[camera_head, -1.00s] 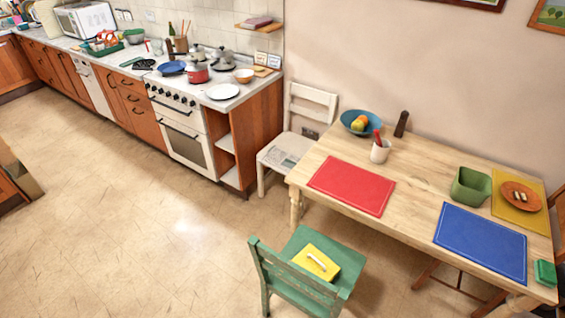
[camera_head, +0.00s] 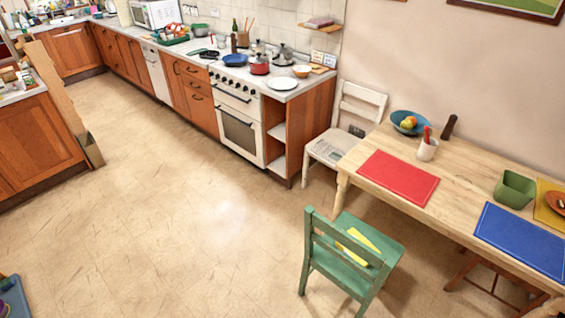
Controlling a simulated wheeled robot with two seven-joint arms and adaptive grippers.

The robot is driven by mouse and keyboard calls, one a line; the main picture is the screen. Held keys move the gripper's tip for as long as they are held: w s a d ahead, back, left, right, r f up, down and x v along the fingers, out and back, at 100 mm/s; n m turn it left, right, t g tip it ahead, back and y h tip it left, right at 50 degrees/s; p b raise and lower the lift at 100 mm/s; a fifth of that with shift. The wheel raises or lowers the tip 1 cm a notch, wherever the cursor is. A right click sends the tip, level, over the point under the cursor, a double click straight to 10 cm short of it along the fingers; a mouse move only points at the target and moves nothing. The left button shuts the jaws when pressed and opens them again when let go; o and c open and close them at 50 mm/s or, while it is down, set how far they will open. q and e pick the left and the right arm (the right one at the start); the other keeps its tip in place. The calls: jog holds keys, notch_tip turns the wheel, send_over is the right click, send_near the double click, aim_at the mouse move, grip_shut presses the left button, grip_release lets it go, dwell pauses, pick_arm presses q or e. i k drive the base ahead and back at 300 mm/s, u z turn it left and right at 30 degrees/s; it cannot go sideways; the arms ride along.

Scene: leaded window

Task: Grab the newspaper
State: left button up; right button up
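A folded paper with grey print, which looks like the newspaper (camera_head: 327,150), lies flat on the seat of the white chair (camera_head: 350,128). The chair stands between the end of the kitchen counter and the wooden table, with its back toward the wall. Neither of my grippers shows in the head view.
The wooden table (camera_head: 452,161) stands right of the white chair, with a red placemat (camera_head: 398,178) near its left end. A green chair (camera_head: 345,256) with a yellow object on it stands in front. The cooker (camera_head: 237,125) is left. Open floor (camera_head: 180,220) lies at centre left.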

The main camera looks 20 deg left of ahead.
aim_at(330, 154)
jog(key=u, duration=0.05)
jog(key=k, duration=0.45)
jog(key=u, duration=1.65)
jog(key=i, duration=1.1)
jog(key=u, duration=0.4)
jog(key=i, duration=1.05)
jog(key=z, duration=1.2)
jog(key=i, duration=0.85)
jog(key=z, duration=0.95)
